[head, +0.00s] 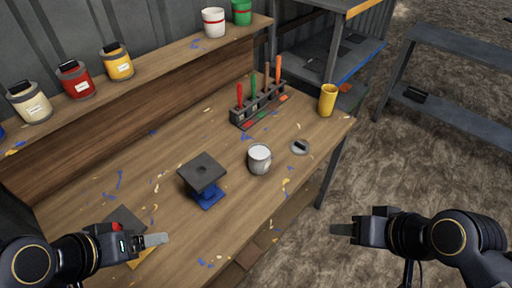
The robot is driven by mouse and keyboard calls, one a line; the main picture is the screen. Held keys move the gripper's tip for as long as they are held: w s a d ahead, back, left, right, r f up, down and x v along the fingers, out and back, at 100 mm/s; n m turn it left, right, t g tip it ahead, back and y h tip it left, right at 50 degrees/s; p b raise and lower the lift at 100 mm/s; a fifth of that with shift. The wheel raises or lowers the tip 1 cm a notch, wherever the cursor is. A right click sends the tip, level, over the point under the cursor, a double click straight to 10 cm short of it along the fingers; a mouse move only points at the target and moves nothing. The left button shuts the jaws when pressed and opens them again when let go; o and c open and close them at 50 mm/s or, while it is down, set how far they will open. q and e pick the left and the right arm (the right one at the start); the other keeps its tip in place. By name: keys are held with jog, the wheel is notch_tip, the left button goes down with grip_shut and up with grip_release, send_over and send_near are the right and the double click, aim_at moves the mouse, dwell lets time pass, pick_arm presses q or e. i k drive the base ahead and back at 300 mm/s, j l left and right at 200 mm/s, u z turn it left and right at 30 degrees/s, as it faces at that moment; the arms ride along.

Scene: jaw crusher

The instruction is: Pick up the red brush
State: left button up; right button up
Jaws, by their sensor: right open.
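A brush with a red handle (240,91) stands upright at the left end of a dark rack (243,118) towards the back of the wooden workbench (225,230). Its lower end is hidden in the rack. My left gripper (158,239) is over the front left of the bench, well short of the rack. I see its fingers edge-on, so its opening is unclear. My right gripper (340,229) is open and empty, right of the bench over the floor, far from the brush.
Green (253,84), brown (266,73) and orange (277,68) handles stand beside the red one. A mug (259,158), a black-topped stand (203,172) and a yellow cup (327,100) are on the bench. Paint cans (117,62) line the back shelf.

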aim_at(239, 87)
jog(key=i+l+z, duration=0.1)
jog(key=i+l, duration=0.5)
jog(key=l, duration=0.25)
jog(key=i+l+z, duration=0.15)
jog(key=i+l, duration=0.5)
jog(key=l, duration=0.15)
